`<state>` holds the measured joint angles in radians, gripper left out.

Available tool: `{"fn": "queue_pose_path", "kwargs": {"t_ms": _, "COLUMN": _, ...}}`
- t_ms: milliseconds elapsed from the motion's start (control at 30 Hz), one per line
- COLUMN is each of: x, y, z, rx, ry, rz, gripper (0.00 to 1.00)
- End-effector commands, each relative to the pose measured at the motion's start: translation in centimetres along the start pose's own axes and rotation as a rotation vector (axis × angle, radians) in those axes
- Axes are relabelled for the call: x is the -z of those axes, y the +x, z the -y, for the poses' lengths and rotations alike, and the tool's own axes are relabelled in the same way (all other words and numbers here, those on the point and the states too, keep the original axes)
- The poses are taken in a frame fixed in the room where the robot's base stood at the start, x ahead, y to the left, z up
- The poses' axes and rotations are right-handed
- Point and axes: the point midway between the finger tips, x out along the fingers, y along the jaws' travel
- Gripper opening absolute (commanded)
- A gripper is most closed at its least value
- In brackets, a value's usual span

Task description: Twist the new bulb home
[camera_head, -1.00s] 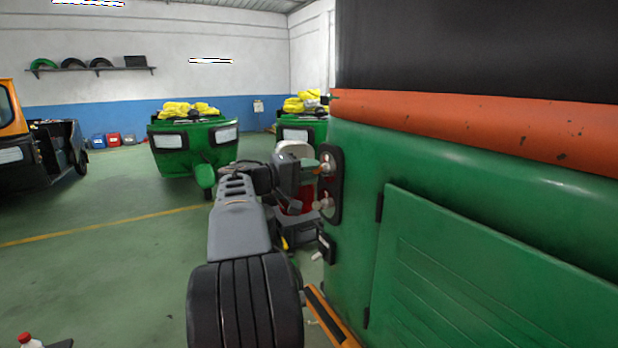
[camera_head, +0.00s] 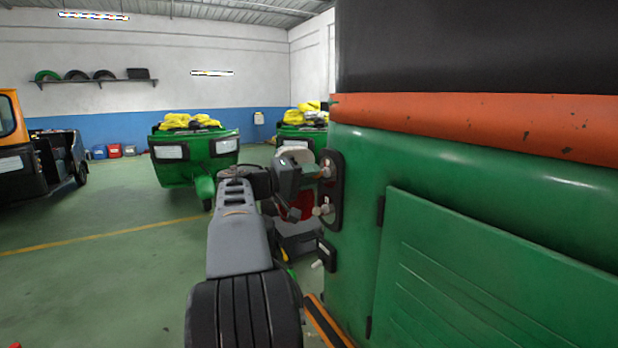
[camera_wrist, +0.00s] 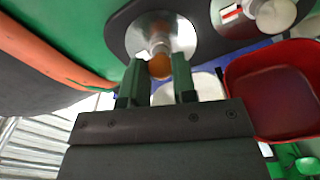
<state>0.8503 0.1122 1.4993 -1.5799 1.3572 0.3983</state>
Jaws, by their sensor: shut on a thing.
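A dark oval lamp panel (camera_head: 336,188) with two round silver sockets is on the green rickshaw's rear face. My gripper (camera_wrist: 158,64) is at one socket, which is the upper one in the head view. Its two green fingers are closed around an amber bulb (camera_wrist: 159,67), whose base points into the shiny reflector (camera_wrist: 178,35). I cannot tell how deep the base sits. The other socket holds a pale bulb (camera_wrist: 276,16), which also shows lower on the panel in the head view (camera_head: 324,210). The fingers partly hide the bulb's sides.
A red open tray-like part (camera_wrist: 280,88) is close beside my gripper in the wrist view. The rickshaw's green body (camera_head: 480,230) fills the right side. Other green rickshaws (camera_head: 178,170) stand behind. Open green floor (camera_head: 100,285) lies to the left.

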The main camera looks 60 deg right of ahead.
Motion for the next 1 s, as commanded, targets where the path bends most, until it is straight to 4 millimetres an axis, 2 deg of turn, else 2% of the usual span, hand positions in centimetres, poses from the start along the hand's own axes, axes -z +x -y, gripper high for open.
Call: {"fn": "queue_pose_path", "kwargs": {"t_ms": 1000, "x": -0.04, "y": 0.11, "z": -0.22, "rx": -0.008, "ry": 0.328, "rz": 0.0, "gripper": 0.14}}
